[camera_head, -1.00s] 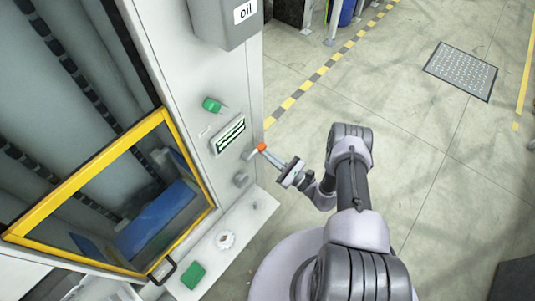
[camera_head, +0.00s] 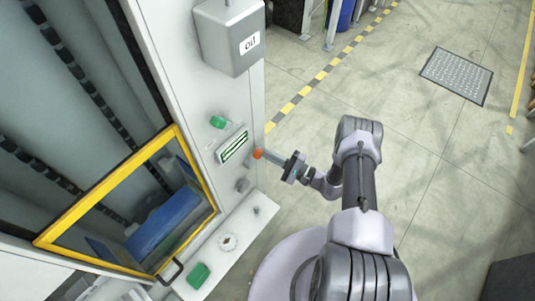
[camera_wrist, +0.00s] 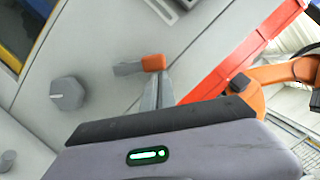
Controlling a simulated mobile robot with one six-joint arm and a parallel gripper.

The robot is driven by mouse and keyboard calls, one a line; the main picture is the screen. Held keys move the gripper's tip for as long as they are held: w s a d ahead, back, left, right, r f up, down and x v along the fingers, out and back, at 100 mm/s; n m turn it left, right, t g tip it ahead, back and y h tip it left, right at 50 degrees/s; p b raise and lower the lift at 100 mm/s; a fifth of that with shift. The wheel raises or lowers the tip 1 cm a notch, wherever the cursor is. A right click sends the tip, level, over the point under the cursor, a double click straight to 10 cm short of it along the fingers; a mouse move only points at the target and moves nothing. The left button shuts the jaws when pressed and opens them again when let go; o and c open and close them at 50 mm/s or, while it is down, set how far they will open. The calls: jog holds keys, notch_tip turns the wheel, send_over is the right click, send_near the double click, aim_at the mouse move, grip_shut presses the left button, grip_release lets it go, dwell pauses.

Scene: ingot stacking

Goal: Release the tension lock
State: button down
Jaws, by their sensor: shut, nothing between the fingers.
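The tension lock appears to be the small lever with an orange end (camera_head: 258,153) on the grey machine panel. In the wrist view it is a grey stub with an orange cap (camera_wrist: 153,62), upper middle, with the stub pointing left. My gripper (camera_head: 267,157) is at the right of the orange cap in the head view. In the wrist view its closed fingers (camera_wrist: 160,78) reach up to the cap's lower edge, with nothing between them. Contact with the cap cannot be told for certain.
The panel also carries a green button (camera_head: 218,122), a display (camera_head: 232,146) and a grey knob (camera_wrist: 67,93). A yellow-framed window (camera_head: 186,146) is at left, and a grey oil box (camera_head: 228,38) hangs above. Open floor (camera_head: 450,150) lies to the right.

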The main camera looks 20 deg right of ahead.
jog(key=shift+s+a+r+n+g+p, duration=0.2)
jog(key=shift+r+n+p, duration=0.1)
jog(key=shift+r+n, duration=0.15)
jog(key=shift+s+a+r+n+g+p, duration=0.15)
jog(key=shift+r+n+p, duration=0.15)
jog(key=shift+n, duration=0.25)
jog(key=shift+a, duration=0.1)
jog(key=w+d+f+b, duration=0.1)
jog(key=b, duration=0.1)
jog(key=w+d+f+b, duration=0.1)
jog(key=b, duration=0.1)
jog(key=shift+d+f, duration=0.1)
jog(key=shift+d, duration=0.3)
jog(key=r+p+v, duration=0.1)
jog(key=p+v, duration=0.1)
jog(key=v, duration=0.8)
jog(key=shift+d, duration=0.15)
jog(key=shift+w+r, duration=0.1)
jog(key=shift+w, duration=0.05)
